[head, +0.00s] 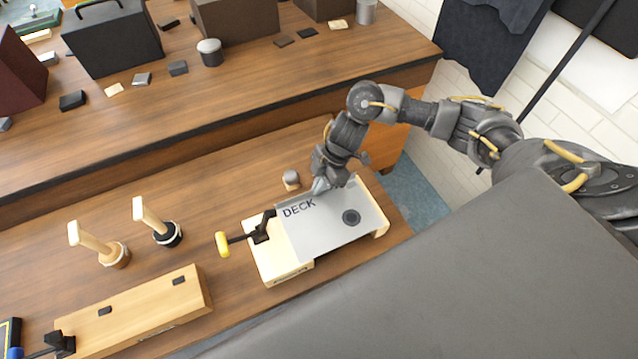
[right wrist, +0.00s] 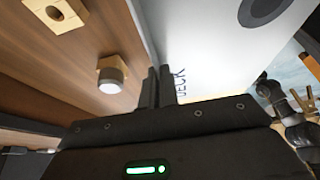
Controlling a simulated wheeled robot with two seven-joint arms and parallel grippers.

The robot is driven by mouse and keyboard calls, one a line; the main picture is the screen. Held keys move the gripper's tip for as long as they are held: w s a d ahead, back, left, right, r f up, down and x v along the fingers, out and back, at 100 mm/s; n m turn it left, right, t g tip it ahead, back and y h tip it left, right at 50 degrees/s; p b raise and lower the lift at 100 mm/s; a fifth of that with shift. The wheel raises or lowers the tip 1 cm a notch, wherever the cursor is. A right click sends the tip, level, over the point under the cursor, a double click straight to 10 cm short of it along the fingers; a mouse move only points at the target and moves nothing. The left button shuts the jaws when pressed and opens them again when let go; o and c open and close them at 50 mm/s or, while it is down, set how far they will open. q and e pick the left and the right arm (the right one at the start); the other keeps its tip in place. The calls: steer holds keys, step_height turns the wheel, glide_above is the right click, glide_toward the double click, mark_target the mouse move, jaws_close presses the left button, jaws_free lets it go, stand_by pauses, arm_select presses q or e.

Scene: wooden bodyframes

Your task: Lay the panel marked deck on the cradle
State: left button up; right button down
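The grey panel marked deck (head: 325,228) has a dark round spot on its face. It extends across the pale wooden cradle (head: 272,262), whose left block and right end (head: 382,229) show past it. I cannot tell whether the panel rests fully on the cradle or sits slightly above it. My right gripper (head: 322,188) is at the panel's far edge. In the right wrist view its fingers (right wrist: 160,84) are close together on the panel's edge, beside the lettering; the panel (right wrist: 205,45) shows there too. My left gripper is not in view.
A black clamp with a yellow handle (head: 223,244) is at the cradle's left. A small round-topped piece (head: 291,180) stands behind it. Two upright wooden-handled pieces (head: 115,253) (head: 167,234) and a long wooden block (head: 140,312) are left. A raised shelf (head: 230,100) holds boxes behind.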

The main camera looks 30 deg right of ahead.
stand_by(0.3)
steer(key=c, duration=1)
jaws_free()
steer(key=shift+c, duration=0.2)
steer(key=shift+r, duration=0.1)
step_height(320, 180, up, 7)
steer(key=p, duration=0.7)
steer(key=shift+p, duration=0.35)
